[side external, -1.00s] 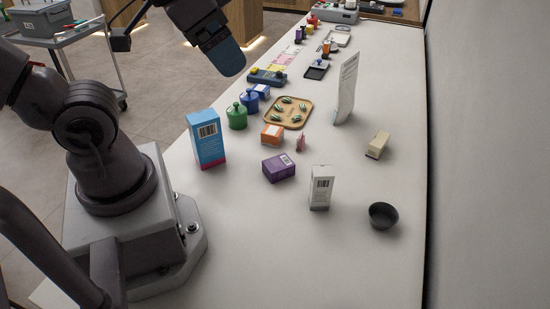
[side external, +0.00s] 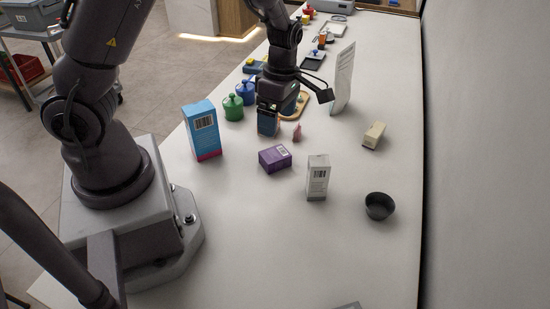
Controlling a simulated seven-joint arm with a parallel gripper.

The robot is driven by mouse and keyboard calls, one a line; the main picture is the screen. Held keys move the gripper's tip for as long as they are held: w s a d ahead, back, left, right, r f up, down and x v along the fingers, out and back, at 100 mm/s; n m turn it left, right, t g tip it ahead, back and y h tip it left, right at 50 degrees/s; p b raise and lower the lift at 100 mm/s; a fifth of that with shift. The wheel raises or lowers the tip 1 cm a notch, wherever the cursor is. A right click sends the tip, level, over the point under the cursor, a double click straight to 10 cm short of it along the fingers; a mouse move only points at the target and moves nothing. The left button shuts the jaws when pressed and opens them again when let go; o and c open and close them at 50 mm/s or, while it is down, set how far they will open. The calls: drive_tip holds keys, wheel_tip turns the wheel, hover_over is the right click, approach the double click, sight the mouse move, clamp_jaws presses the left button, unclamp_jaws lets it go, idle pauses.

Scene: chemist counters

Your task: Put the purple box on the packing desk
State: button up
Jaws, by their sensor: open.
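The purple box (side external: 275,158) lies on the white counter (side external: 345,245), near the middle of the side external view, with a pale label on its top. My gripper (side external: 297,114) is open above the counter, beyond the purple box and apart from it. I cannot tell which surface is the packing desk.
A blue box (side external: 202,132) stands left of the purple box, a white box (side external: 317,177) to its right. A dark bowl (side external: 380,206), a cream block (side external: 374,134) and a white sign (side external: 343,80) are farther right. Green and blue jars (side external: 233,106) stand behind. The near counter is mostly clear.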

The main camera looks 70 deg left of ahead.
sight(282, 151)
drive_tip(key=w+f+n, duration=0.1)
drive_tip(key=f+n, duration=0.1)
drive_tip(key=n, duration=0.1)
drive_tip(key=w+a+f+n, duration=0.1)
drive_tip(key=f+n, duration=0.2)
drive_tip(key=n, duration=0.1)
drive_tip(key=w+a+f+n+t, duration=0.1)
drive_tip(key=f+n, duration=0.2)
drive_tip(key=n, duration=0.1)
drive_tip(key=f, duration=0.4)
drive_tip(key=shift+s+a+f, duration=0.15)
drive_tip(key=shift+s+a, duration=0.1)
drive_tip(key=shift+f, duration=0.55)
drive_tip(key=c, duration=1.1)
